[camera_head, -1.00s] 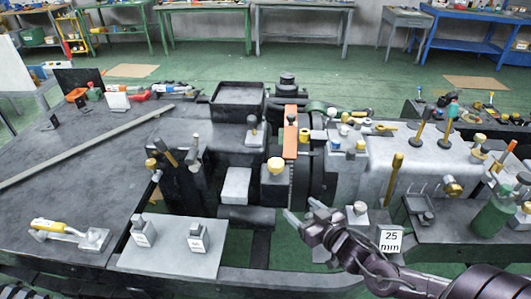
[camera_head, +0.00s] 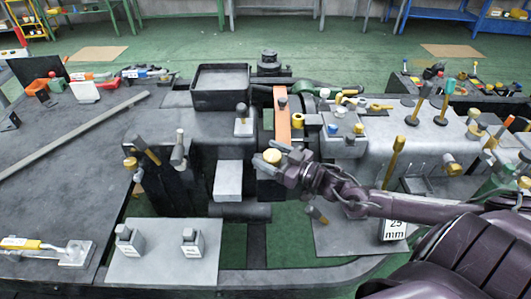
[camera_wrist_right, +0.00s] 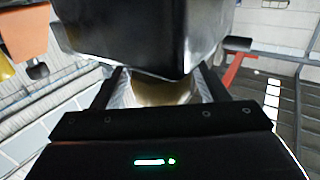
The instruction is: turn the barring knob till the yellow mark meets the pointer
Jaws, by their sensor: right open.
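The knob (camera_head: 272,156) is a yellow cap at the front of the dark machine housing, just left of centre in the head view. My right gripper (camera_head: 267,159) has its fingers on both sides of this knob, open. In the right wrist view the brass-coloured knob (camera_wrist_right: 163,92) shows between the two pale fingers, partly hidden by a black block. I cannot tell whether the fingers touch it. An orange strip (camera_head: 282,120) stands just behind the knob. I cannot make out the yellow mark or the pointer for certain. My left gripper is not in view.
A grey block (camera_head: 228,180) sits left of the knob. A plate with two small weights (camera_head: 165,255) lies at front left. A block labelled 25 mm (camera_head: 394,230) stands below my right forearm. Upright handles (camera_head: 420,103) stand at right. Green floor shows between the frame rails.

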